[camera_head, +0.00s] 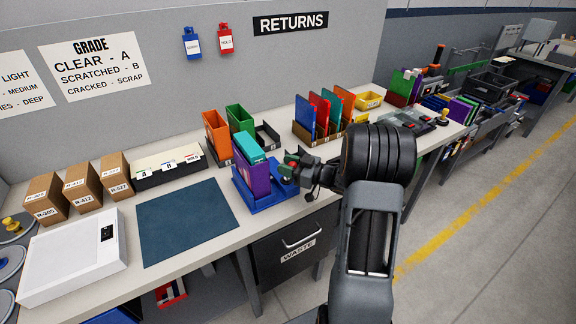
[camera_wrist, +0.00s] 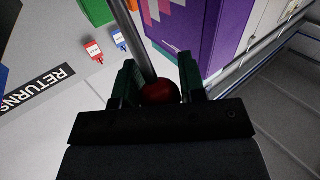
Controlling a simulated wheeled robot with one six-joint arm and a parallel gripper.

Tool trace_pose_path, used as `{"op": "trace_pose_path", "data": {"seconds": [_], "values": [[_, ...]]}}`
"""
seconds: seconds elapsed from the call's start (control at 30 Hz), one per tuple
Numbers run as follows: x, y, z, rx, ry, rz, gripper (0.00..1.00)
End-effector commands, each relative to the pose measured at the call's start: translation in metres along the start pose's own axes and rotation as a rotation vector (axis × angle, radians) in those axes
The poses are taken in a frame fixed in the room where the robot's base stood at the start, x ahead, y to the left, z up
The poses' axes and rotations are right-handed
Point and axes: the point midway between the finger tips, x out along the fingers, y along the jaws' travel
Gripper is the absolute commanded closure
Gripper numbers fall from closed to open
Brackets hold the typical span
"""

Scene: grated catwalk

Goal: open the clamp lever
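The blue clamp fixture (camera_head: 268,201) sits on the bench near its front edge, with a purple case (camera_head: 258,178) and a teal piece (camera_head: 250,148) upright in it. The purple case also shows in the wrist view (camera_wrist: 213,35). The clamp lever is a grey metal rod (camera_wrist: 141,42) with a dark red ball knob (camera_wrist: 160,92). My gripper (camera_head: 290,166) is at the right side of the fixture. In the wrist view its two green fingers (camera_wrist: 160,78) stand on either side of the knob and appear closed against it. The lever's pivot is hidden.
Orange and green bins (camera_head: 216,135) stand behind the fixture, and a rack of coloured panels (camera_head: 322,118) stands behind my gripper. A blue mat (camera_head: 196,222) lies clear to the left. The waste drawer (camera_head: 298,245) is below the bench edge.

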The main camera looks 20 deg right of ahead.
Motion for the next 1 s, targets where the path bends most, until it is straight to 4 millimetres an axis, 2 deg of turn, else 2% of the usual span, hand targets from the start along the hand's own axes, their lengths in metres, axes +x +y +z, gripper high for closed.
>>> {"op": "trace_pose_path", "data": {"seconds": [0.03, 0.27, 0.57, 0.8, 1.0], "values": [[0.0, 0.0, 0.0, 0.0, 0.0, 0.0, 0.67], [0.0, 0.0, 0.0, 0.0, 0.0, 0.0, 0.88], [0.004, 0.003, -0.007, 0.033, -0.048, -0.003, 0.88], [0.016, 0.012, -0.014, 0.132, -0.19, -0.012, 0.88], [0.028, 0.02, -0.007, 0.221, -0.313, -0.019, 0.88]]}}
